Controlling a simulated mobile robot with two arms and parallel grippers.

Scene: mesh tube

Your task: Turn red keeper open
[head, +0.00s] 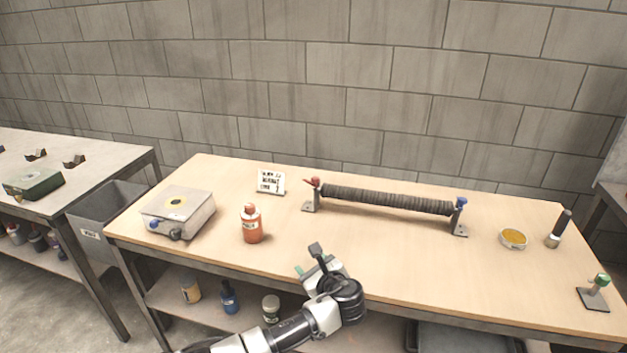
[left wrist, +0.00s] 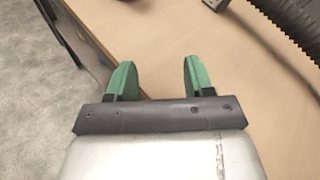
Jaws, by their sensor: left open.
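The red keeper (head: 315,182) sits on top of the left bracket (head: 312,197) of the tube stand, with a small red lever pointing left. A dark ribbed mesh tube (head: 385,199) runs from it to the right bracket, which carries a blue keeper (head: 461,201). My left gripper (head: 307,260) is over the table's front edge, below and apart from the red keeper. Its green fingers (left wrist: 160,75) are apart with nothing between them. The left wrist view shows part of the tube (left wrist: 285,15) at its top right; the red keeper is out of that view. My right gripper is not in view.
On the table (head: 390,275) stand an orange bottle (head: 252,226), a grey box (head: 181,208), a small sign (head: 271,181), a yellow-topped tin (head: 513,238) and a black-handled tool (head: 560,229). A green-knobbed stand (head: 596,292) is at the right. The table between gripper and tube is clear.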

